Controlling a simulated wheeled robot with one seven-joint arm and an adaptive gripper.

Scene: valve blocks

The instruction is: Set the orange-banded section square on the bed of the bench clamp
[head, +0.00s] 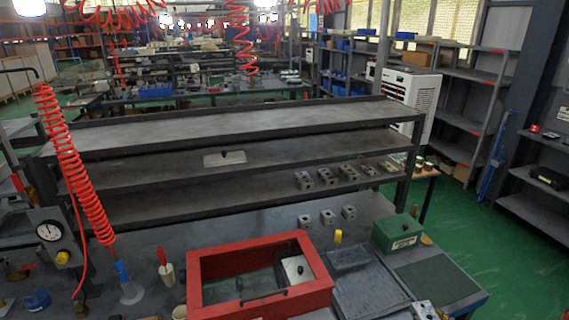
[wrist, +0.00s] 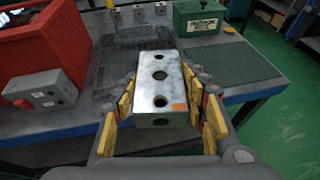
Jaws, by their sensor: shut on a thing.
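The section is a bright metal block (wrist: 160,78) with holes along its top, one hole in its near face and a small orange patch on its near right edge. My gripper (wrist: 160,104) is shut on it, with yellow-padded fingers against its left and right sides. The block is held level in front of the bench's tray area. In the head view, a small piece of metal block (head: 425,311) shows at the bottom edge, cut off; it may be the held section. I cannot make out the bench clamp or its bed in either view.
A red open-topped box (head: 318,287) stands on the bench. To its right are a dark tray (head: 370,290), a green mat (head: 462,274) and a green box (head: 397,232). Several metal blocks stand behind. A grey box (wrist: 45,97) sits left of my gripper.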

